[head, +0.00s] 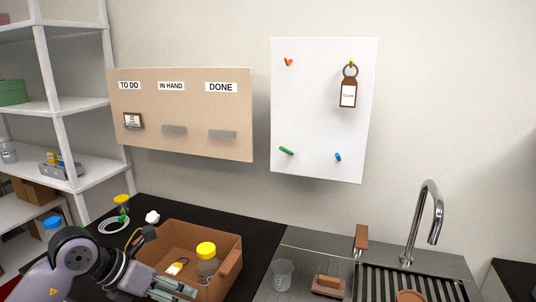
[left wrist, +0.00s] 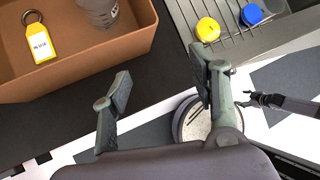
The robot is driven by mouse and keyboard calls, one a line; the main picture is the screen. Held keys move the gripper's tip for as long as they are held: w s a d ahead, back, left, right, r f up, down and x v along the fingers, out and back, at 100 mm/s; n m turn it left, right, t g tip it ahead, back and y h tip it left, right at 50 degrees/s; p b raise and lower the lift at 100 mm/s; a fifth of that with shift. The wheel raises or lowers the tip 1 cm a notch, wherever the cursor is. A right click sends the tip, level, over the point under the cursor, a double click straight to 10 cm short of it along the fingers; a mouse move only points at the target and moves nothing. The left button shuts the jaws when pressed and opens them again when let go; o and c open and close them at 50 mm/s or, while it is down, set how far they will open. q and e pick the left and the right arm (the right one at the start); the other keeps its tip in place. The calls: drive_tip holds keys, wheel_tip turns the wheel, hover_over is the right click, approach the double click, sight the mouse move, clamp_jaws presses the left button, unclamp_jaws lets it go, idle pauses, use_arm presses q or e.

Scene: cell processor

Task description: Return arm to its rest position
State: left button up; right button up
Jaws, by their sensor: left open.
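My left arm comes in at the lower left of the head view. Its gripper (head: 176,288) is low in front of the brown box (head: 232,262), partly cut off by the bottom edge. In the left wrist view my left gripper (left wrist: 158,66) has its two fingers apart with nothing between them. The box (left wrist: 75,62) is beyond them at the upper left, apart from them. A dark gripper (left wrist: 252,98) on an arm from the right edge seems to be my right one. Its jaws are too small to judge.
The box holds a yellow-lidded jar (head: 207,262) and a yellow tag (head: 177,267).

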use_arm(q)
drive_tip(key=s+d+r+n+t+h, duration=0.4)
drive_tip(key=d+r+n+t+h, duration=0.1)
drive_tip(key=d+r+h, duration=0.75)
drive_tip(key=w+a+r+n+t+y, duration=0.2)
drive_tip(key=a+n+t+y, duration=0.5)
drive_tip(key=n+t, duration=0.55)
drive_tip(key=s+a+f+n+g+y, duration=0.1)
drive_tip(key=a+f+n+g+y, duration=0.2)
drive_tip(key=a+f+n+y, duration=0.35)
drive_tip(key=s+a+f+n+g+y, duration=0.1)
drive_tip(key=a+f+n+g+y, duration=0.25)
drive_tip(key=f+n+y, duration=0.55)
drive_tip(key=s+d+f+n+g+h, duration=0.25)
drive_tip(key=s+f+g, duration=0.35)
drive_tip(key=s+f, duration=0.45)
drive_tip(key=s+d+f+n+g+h, duration=0.15)
drive_tip(key=s+f+n+g, duration=0.35)
drive_tip(key=s+f, duration=0.6)
wheel_tip(320, 180, down, 23)
drive_tip(key=s+m+g, duration=0.2)
drive_tip(key=s+a+f+g, duration=0.1)
drive_tip(key=s+a+f, duration=0.2)
drive_tip(key=s+f, duration=1.4)
drive_tip(key=shift+s+f, duration=0.15)
drive_tip(key=shift+f, duration=0.4)
